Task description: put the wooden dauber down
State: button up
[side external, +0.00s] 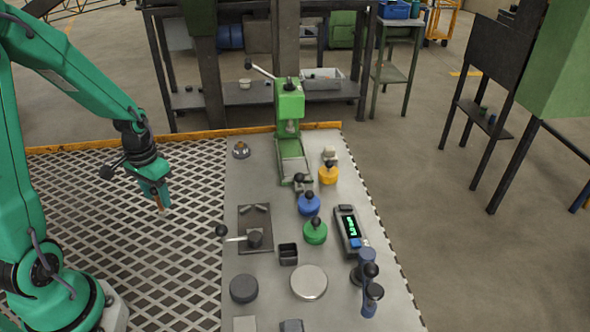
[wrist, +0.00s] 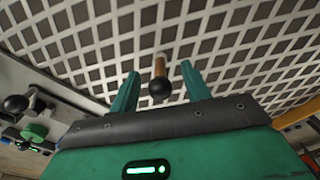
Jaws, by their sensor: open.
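My gripper (side external: 161,200) hangs over the white lattice surface left of the steel table, fingers pointing down. In the wrist view the gripper's (wrist: 160,70) two green fingers stand apart. The wooden dauber (wrist: 161,62) shows between them, with a brown wooden shaft and a dark round end towards the camera. Neither finger visibly touches it. In the side view a small brown piece of the dauber (side external: 160,208) shows at the fingertips. I cannot tell whether its far end rests on the lattice.
The steel table (side external: 265,190) holds a green press (side external: 289,105), a dark plate with a lever tool (side external: 255,238), a blue pot (side external: 309,205), a green pot (side external: 315,232), a yellow pot (side external: 328,174) and a digital meter (side external: 350,232). The lattice (side external: 150,260) around my gripper looks clear.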

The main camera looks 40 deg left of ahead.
jog(key=shift+f, duration=0.7)
jog(key=shift+c, duration=0.2)
grip_shut()
